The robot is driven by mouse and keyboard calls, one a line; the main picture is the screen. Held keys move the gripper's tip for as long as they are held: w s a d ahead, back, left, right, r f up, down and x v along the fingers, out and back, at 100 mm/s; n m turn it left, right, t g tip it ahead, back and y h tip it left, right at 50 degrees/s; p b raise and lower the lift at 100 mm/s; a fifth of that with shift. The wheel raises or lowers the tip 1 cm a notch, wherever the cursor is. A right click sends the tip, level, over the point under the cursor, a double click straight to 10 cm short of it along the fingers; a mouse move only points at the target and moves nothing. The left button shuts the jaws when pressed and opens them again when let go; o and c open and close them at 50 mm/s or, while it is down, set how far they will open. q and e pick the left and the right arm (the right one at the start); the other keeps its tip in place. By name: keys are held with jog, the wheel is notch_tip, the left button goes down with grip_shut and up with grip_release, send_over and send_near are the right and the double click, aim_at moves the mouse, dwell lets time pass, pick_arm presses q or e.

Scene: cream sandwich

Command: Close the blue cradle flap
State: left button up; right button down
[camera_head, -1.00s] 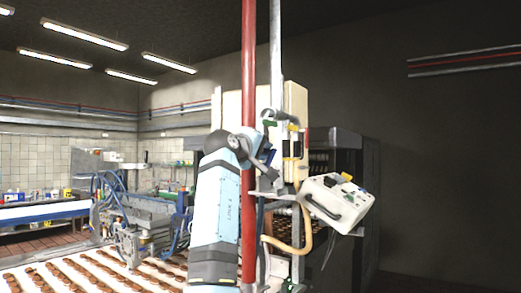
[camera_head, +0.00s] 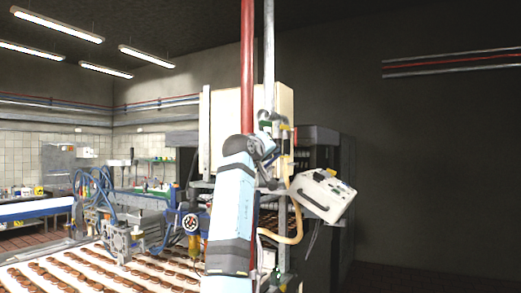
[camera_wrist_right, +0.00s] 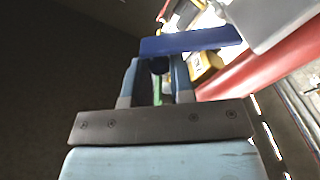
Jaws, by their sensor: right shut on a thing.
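The blue flap (camera_wrist_right: 190,40) is a flat blue bar lying across the fingertips of my right gripper (camera_wrist_right: 156,64) in the right wrist view. The two light-blue fingers stand a little apart, with a dark round piece and a green strip visible between them. The gripper is shut on the blue flap, though the contact is partly hidden. In the head view my right arm rises in the middle, and its wrist bends toward the machine's post. The flap cannot be made out there. My left gripper is not in view.
A red pole (camera_head: 247,70) and a grey pole (camera_head: 269,60) stand close to my right arm. A cream panel (camera_head: 225,110) is behind them. A white control box (camera_head: 322,196) is tilted at the right. A conveyor with brown sandwiches (camera_head: 80,275) lies lower left.

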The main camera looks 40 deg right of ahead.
jog(key=shift+s+d+f+m, duration=0.15)
jog(key=shift+s+f+m, duration=0.25)
jog(key=shift+m, duration=0.5)
jog(key=shift+s+d+f+m+b, duration=0.2)
jog(key=shift+s+f+m+b, duration=0.2)
jog(key=shift+m, duration=0.5)
jog(key=shift+s+d+f+m+b, duration=0.1)
jog(key=shift+s+f+m+b, duration=0.15)
jog(key=shift+m, duration=0.45)
jog(key=shift+s+d+f+m+b, duration=0.1)
jog(key=shift+f+m+b, duration=0.2)
jog(key=shift+m, duration=0.4)
jog(key=shift+s+f+m+b, duration=0.2)
jog(key=shift+f+m, duration=0.15)
jog(key=shift+m, duration=0.35)
jog(key=shift+f, duration=0.1)
jog(key=c, duration=1)
grip_release()
